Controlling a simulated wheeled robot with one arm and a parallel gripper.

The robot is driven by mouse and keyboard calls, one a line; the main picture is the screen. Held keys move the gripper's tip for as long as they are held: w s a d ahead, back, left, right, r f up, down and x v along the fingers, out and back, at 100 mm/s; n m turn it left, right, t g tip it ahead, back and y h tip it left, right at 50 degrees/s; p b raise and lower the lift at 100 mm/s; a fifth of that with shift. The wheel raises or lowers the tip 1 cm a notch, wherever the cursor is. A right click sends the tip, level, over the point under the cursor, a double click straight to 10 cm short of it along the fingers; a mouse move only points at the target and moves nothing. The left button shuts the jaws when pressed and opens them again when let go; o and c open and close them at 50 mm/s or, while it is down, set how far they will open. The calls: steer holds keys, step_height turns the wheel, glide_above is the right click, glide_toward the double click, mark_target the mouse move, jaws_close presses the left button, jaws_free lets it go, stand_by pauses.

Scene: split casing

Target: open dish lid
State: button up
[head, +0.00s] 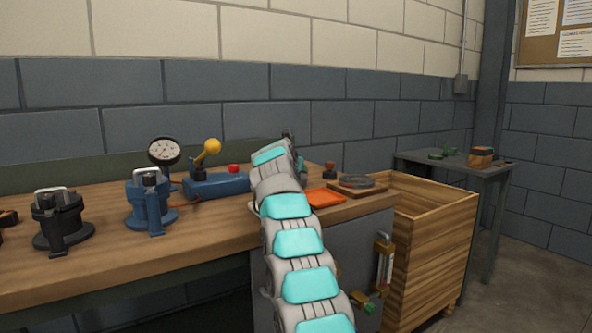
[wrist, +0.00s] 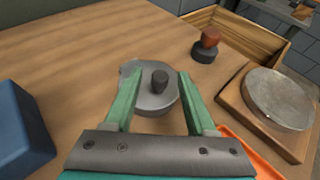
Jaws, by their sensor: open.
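The dish lid (wrist: 154,100) is a round grey disc with a dark knob (wrist: 160,79) standing up at its middle, seen in the wrist view. It lies level on or just above the wooden bench; the dish beneath it cannot be made out. My gripper (wrist: 159,76) is open and empty. Its two green fingers point toward the lid, one on each side of the knob in the picture, apart from it. Whether the fingertips are level with the knob is hard to tell. In the head view my arm hides nearly all of the lid and the gripper.
A wooden block with a round metal plate (wrist: 279,98) and a red-topped stamp (wrist: 206,44) stand to the right. An orange pad (head: 325,197) lies close by. A blue box (wrist: 20,133) is at left. A wooden crate (head: 442,237) stands beyond the bench edge.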

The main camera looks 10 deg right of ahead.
jaws_close()
stand_by(0.4)
stand_by(1.0)
